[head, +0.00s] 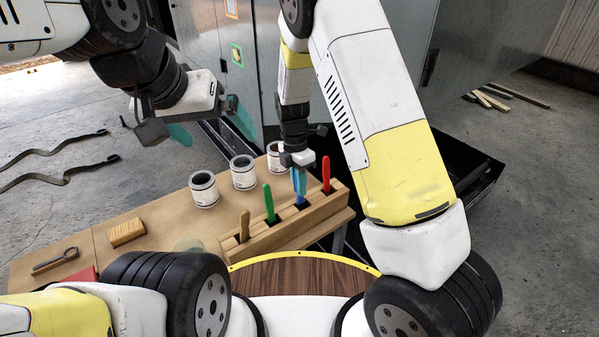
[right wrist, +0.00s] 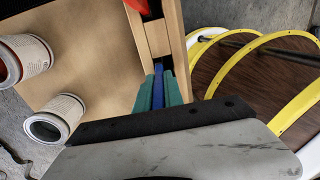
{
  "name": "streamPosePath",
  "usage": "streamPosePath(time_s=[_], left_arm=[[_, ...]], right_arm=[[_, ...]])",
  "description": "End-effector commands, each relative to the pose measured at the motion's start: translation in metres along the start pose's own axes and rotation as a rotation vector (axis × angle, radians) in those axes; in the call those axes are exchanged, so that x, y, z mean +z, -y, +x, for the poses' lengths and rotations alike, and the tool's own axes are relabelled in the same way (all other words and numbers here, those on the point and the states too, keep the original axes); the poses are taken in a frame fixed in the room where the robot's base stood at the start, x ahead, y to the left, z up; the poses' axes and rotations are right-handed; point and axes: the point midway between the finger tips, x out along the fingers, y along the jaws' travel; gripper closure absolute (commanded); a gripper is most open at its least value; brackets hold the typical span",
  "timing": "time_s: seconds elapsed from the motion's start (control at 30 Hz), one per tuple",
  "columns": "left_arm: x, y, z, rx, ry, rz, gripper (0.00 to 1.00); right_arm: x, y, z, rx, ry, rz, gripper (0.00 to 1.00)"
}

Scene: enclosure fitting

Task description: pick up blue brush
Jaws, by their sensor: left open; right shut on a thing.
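The blue brush (head: 302,188) stands upright in a slot of the wooden rack (head: 285,232), between a green-handled brush (head: 269,203) and a red-handled brush (head: 326,174). My right gripper (head: 299,177) is above the rack and shut on the blue handle. In the right wrist view the blue handle (right wrist: 158,88) lies between my two teal fingers. The lower end of the brush is hidden in the rack. My left gripper (head: 208,128) is open and empty, in the air to the left, above the floor behind the table.
The rack sits at the right end of a wooden table (head: 150,222). Several paint cans (head: 204,190) stand behind it. A wooden-handled brush (head: 244,226) is in the rack's left slot. A wooden block (head: 126,232) and a magnifier-like tool (head: 55,262) lie left.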

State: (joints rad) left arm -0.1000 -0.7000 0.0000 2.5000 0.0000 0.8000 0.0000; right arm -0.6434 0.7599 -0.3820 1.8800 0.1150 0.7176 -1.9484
Motion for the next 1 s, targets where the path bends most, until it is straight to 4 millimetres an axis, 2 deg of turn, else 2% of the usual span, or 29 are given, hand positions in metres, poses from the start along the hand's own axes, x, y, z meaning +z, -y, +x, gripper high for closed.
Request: streamPosePath(time_s=[0.7,0.83,1.0], left_arm=[[0.0,0.0,0.0,0.0,0.0,0.0,0.0],[0.0,0.0,0.0,0.0,0.0,0.0,0.0],[0.0,0.0,0.0,0.0,0.0,0.0,0.0]], right_arm=[[0.0,0.017,-0.141,0.005,0.001,0.001,1.0],[0.001,0.019,-0.156,0.002,0.001,0.001,1.0],[0.0,0.02,-0.163,0.0,0.001,0.001,1.0]])
